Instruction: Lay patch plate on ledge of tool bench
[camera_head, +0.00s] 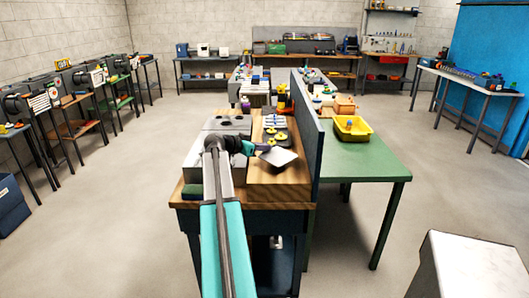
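The patch plate (281,157) is a thin, light grey square over the wooden top of the tool bench (262,188). My gripper (262,147) is at the plate's left corner, with its purple fingertips at the plate's edge, and looks shut on it. The plate looks slightly tilted; I cannot tell whether its underside touches the wood. The bench has dark blue legs and a dark upright panel (307,125) along its right side. My arm reaches in from the front and hides part of the bench's left side. I cannot pick out the ledge for certain.
Yellow knobs on dark bases (279,137) stand just behind the plate. A grey block with round recesses (232,122) is at the bench's left. A green table (365,163) with a yellow bin (352,135) stands beyond the panel. The wood in front of the plate is clear.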

